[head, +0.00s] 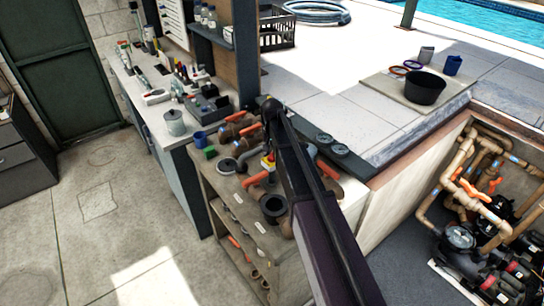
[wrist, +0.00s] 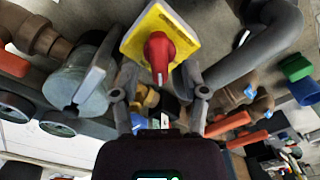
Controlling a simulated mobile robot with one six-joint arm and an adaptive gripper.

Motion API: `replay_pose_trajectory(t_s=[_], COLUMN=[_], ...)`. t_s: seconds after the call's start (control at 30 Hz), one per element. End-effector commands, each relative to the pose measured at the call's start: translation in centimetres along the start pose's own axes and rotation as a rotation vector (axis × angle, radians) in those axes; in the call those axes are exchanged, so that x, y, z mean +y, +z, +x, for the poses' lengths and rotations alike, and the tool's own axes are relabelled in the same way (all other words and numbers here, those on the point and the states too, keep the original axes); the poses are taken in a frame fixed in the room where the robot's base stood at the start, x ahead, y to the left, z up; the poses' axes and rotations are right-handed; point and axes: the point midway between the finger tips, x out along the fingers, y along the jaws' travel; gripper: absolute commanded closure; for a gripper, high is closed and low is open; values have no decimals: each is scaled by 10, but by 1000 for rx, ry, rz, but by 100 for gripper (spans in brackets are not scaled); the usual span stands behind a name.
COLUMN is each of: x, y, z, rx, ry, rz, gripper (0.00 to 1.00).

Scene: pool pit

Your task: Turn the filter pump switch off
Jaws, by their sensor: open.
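A red rotary knob (wrist: 159,52) on a square yellow plate (wrist: 182,20) shows at the top middle of the wrist view. It looks like the filter pump switch. In the head view a small patch of the yellow plate (head: 268,161) shows on the bench, partly hidden by my arm. My gripper (wrist: 150,82) is open, with one finger on each side of the knob's lower end in the picture. Both fingers look apart from the knob; the exact depth gap I cannot tell. The gripper's fingers are hidden behind my arm in the head view.
Pipe fittings and orange-handled valves crowd the shelf unit (head: 230,212) around the switch. A grey curved pipe (wrist: 262,45) lies close right of the plate in the wrist view. A blue cup (head: 200,138) and green block (head: 210,153) stand left. The pump pit (head: 400,255) is right.

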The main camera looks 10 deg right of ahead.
Motion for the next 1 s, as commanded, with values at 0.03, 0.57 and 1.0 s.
replay_pose_trajectory(t_s=[0.03, 0.57, 1.0], x=[0, 0, 0], y=[0, 0, 0], z=[4, 6, 6], rx=[0, 0, 0], ry=[0, 0, 0], rz=[0, 0, -5], gripper=[43, 58, 100])
